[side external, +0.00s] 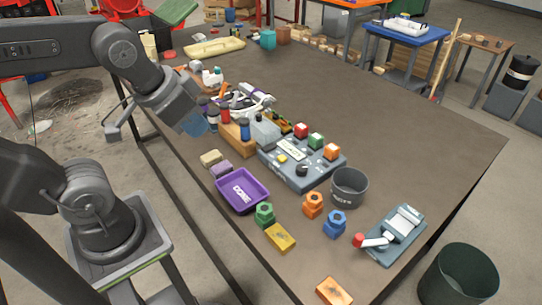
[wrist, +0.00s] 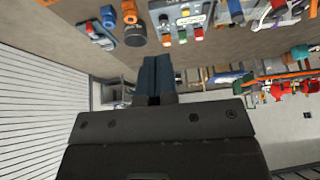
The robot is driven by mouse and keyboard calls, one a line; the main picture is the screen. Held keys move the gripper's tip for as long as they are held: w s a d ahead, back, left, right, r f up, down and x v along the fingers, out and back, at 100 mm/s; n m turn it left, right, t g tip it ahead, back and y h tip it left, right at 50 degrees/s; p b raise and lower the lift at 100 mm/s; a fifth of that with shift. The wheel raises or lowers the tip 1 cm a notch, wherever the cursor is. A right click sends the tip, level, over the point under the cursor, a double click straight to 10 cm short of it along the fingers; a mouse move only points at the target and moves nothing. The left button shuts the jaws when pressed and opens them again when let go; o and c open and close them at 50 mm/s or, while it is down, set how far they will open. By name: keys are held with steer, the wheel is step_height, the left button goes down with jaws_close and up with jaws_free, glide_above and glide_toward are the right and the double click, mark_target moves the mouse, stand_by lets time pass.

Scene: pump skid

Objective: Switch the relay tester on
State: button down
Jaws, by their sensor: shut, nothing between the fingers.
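A grey box with a dark knob, a yellow button and a white label (side external: 283,171) sits mid-table; red, green and orange blocks stand along its back edge. It shows at the top of the wrist view (wrist: 187,20). A grey-blue unit with a red-tipped lever (side external: 400,232) lies near the right front edge, and at the upper left in the wrist view (wrist: 99,36). No readable label tells me which is the relay tester. My gripper (side external: 196,127) is shut and empty, above the table's left side, apart from both units. Its blue fingers (wrist: 157,60) show in the wrist view.
A purple tray (side external: 243,207), a dark grey cup (side external: 349,187) and several coloured nuts stand around the box. Bottles in a wooden rack (side external: 233,134) are close to my gripper. The table's back right (side external: 400,125) is clear. A dark bin (side external: 458,277) stands off the front right edge.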

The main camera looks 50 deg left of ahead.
steer(key=w+a+m+g, duration=0.2)
steer(key=w+m, duration=0.3)
steer(key=w, duration=0.2)
steer(key=m+g, duration=0.4)
steer(key=m, duration=0.9)
glide_above(266, 148)
step_height(266, 148, down, 10)
steer(key=shift+f, duration=0.1)
step_height(266, 148, down, 14)
steer(key=shift+s, duration=0.1)
